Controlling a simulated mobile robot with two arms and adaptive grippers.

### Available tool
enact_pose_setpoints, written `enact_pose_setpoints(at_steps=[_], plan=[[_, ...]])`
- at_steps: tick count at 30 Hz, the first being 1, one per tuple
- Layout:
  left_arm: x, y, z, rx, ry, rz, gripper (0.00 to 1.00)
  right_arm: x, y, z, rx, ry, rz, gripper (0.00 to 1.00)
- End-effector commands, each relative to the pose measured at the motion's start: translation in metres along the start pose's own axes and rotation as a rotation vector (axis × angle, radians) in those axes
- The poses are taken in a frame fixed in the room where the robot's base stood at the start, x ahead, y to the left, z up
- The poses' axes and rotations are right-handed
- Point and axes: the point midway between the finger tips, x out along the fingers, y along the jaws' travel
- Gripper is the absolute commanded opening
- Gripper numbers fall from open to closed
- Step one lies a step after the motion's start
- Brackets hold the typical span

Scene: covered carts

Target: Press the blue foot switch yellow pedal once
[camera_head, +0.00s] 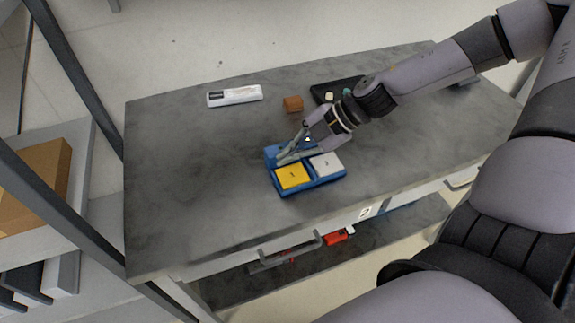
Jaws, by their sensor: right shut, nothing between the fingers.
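The blue foot switch (313,188) lies on the grey cart top near its front edge. It has a yellow pedal (292,178) marked 1 on the left and a white pedal (327,165) on the right. My right gripper (281,160) is shut and empty. Its fingertips are over the back part of the blue switch, just behind the yellow pedal in the picture. I cannot tell whether the fingertips touch the switch. My left gripper is not in view.
A white box with a dark label (234,95) and a small brown block (293,104) lie behind the switch. A black tray (321,91) is partly hidden by my right arm. A lower shelf holds a red item (335,237). The cart top's left side (180,180) is clear.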

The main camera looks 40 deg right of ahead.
Motion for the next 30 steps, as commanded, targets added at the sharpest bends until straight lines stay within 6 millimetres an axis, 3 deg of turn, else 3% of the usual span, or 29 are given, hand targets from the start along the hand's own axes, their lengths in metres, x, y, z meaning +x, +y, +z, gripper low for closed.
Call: enact_pose_setpoints(at_steps=[30], plan=[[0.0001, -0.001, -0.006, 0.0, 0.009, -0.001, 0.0, 0.0, 0.0, 0.0, 0.0, 0.0, 0.0, 0.0]])
